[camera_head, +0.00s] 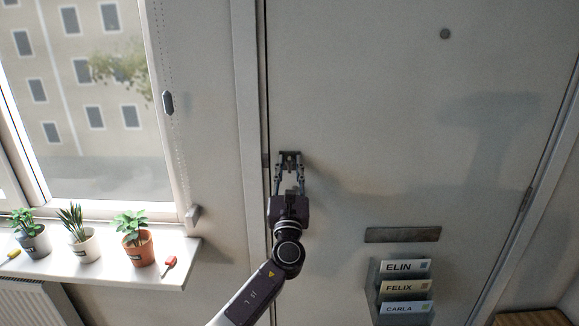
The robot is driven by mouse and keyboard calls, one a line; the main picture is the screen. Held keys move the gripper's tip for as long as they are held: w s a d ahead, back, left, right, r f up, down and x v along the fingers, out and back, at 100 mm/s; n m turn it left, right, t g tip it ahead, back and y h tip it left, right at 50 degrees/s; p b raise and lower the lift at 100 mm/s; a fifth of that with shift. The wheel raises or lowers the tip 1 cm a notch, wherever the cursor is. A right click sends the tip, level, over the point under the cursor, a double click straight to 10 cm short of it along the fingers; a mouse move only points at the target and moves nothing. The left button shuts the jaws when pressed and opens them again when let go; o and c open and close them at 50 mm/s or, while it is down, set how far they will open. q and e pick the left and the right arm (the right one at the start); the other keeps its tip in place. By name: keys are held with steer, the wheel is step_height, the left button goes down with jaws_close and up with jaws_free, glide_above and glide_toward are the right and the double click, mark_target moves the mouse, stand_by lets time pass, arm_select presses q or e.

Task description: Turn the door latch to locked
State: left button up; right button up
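The white door (400,120) fills the middle and right of the head view and is shut in its frame. A small dark latch (290,155) sits near the door's left edge. My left gripper (289,165) points up at it, with its two fingers apart and the tips on either side of the latch. The fingertips overlap the latch in this view, so I cannot tell whether they touch it. The latch's exact angle is too small and too covered to read. My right gripper is not in view.
A windowsill (185,262) with several potted plants, including one in an orange pot (137,252), and a red-handled tool (170,265) is on the left. A mail slot (402,235) and name-tagged holder (376,285) are on the door's lower part.

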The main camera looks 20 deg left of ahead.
arm_select(q)
jaws_close()
steer(key=shift+f+n+y+b, duration=0.2)
steer(key=shift+n+y+b, duration=0.3)
steer(key=shift+n+b, duration=0.4)
steer(key=n+g+y+b, duration=0.1)
steer(key=n+b, duration=0.1)
steer(key=n, duration=0.1)
steer(key=n+g+y+b, duration=0.1)
steer(key=n+y+b, duration=0.1)
steer(key=n+b, duration=0.1)
steer(key=shift+s+n, duration=0.15)
steer(key=shift+n, duration=0.45)
steer(key=n+g+y+b, duration=0.1)
steer(key=n+b, duration=0.1)
steer(key=n, duration=0.1)
steer(key=shift+n+g, duration=0.3)
steer(key=n+g, duration=0.1)
steer(key=n, duration=0.2)
steer(key=n+g, duration=0.1)
steer(key=n, duration=0.2)
steer(key=n+g+b, duration=0.1)
steer(key=n, duration=0.2)
steer(key=shift+a+r+n+g, duration=0.1)
steer(key=shift+r+n+g, duration=0.1)
steer(key=shift+n+g, duration=0.15)
steer(key=shift+r, duration=0.1)
